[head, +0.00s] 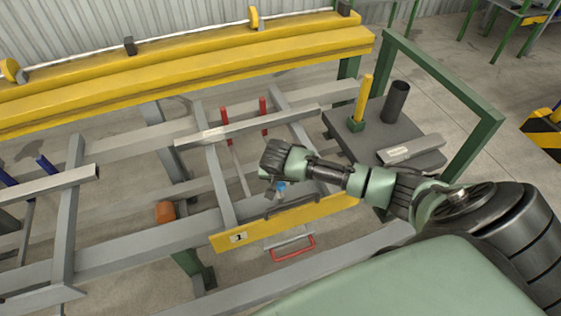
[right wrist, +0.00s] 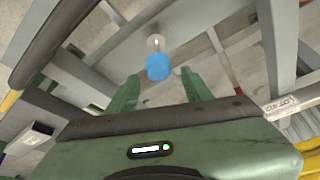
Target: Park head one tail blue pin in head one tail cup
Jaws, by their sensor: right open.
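The blue pin (head: 281,187) is by the grey frame, just behind the yellow plate marked 1 (head: 238,237). In the right wrist view its rounded blue top (right wrist: 158,67) lies ahead of the fingers, near the middle, with a pale round fitting beside it. My right gripper (head: 273,178) is open above the pin; in the right wrist view the two green fingers (right wrist: 160,92) stand either side of its line, holding nothing. A dark open cylinder (head: 396,102) stands on the grey side table; I cannot tell whether it is the named cup. My left gripper is not in view.
Red posts (head: 263,113) stand on the frame behind my gripper. A yellow post (head: 363,97) in a green base and a grey bar (head: 410,149) are on the side table (head: 345,134). A red handle (head: 293,249) hangs below the yellow plate. An orange cap (head: 165,211) is at left.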

